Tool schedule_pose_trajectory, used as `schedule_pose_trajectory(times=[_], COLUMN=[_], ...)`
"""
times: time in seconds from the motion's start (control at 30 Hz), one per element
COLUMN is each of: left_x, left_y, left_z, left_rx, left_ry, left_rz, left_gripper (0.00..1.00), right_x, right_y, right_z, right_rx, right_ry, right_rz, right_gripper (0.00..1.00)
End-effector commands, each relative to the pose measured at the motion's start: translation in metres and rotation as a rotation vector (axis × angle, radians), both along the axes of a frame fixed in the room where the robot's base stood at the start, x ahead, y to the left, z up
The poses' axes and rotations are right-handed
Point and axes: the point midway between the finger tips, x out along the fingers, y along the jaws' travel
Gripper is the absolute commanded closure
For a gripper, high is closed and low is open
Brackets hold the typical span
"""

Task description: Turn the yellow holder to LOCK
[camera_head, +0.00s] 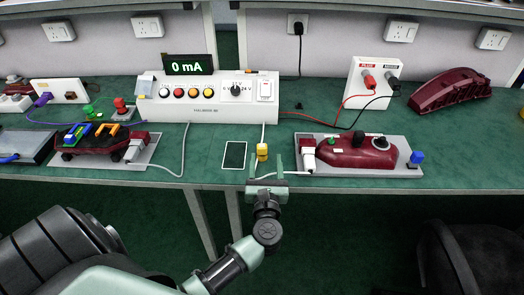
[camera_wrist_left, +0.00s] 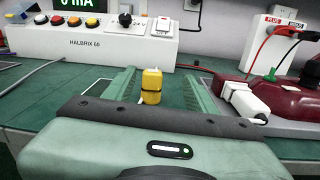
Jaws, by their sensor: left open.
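The yellow holder (camera_head: 262,150) stands upright near the front edge of the green bench, with a dark band around its middle. It also shows in the left wrist view (camera_wrist_left: 151,80). My left gripper (camera_head: 266,167) is open, its two green fingers pointing at the holder. In the left wrist view (camera_wrist_left: 160,84) the holder appears between the fingers, nearer the left one, with a visible gap on its right. I cannot tell whether the left finger touches it. No LOCK marking is readable. My right gripper is not in view.
A white-framed green card (camera_head: 234,155) lies left of the holder. The white test box (camera_head: 210,108), reading 0 mA, stands behind. Cables cross the bench.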

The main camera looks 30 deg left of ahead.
Motion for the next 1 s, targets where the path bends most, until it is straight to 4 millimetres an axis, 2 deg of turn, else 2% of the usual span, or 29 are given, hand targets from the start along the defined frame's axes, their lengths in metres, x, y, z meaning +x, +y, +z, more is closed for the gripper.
schedule_pose_trajectory(times=[0.17,0.6,0.93,1.0], left_x=[0.008,0.055,0.06,0.06], left_y=[0.016,0.05,0.054,0.054], left_z=[-0.003,-0.01,-0.011,-0.011], left_rx=[-0.064,-0.059,-0.063,-0.062], left_ry=[-0.019,-0.017,-0.016,-0.015], left_rz=[0.042,0.04,0.039,0.039], left_gripper=[0.44,0.44,0.44,0.63], right_x=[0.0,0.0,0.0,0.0], right_y=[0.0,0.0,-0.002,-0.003], right_z=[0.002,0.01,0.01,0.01], right_rx=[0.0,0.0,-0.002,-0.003], right_ry=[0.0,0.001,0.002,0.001], right_rz=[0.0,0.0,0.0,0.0], right_gripper=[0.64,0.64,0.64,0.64])
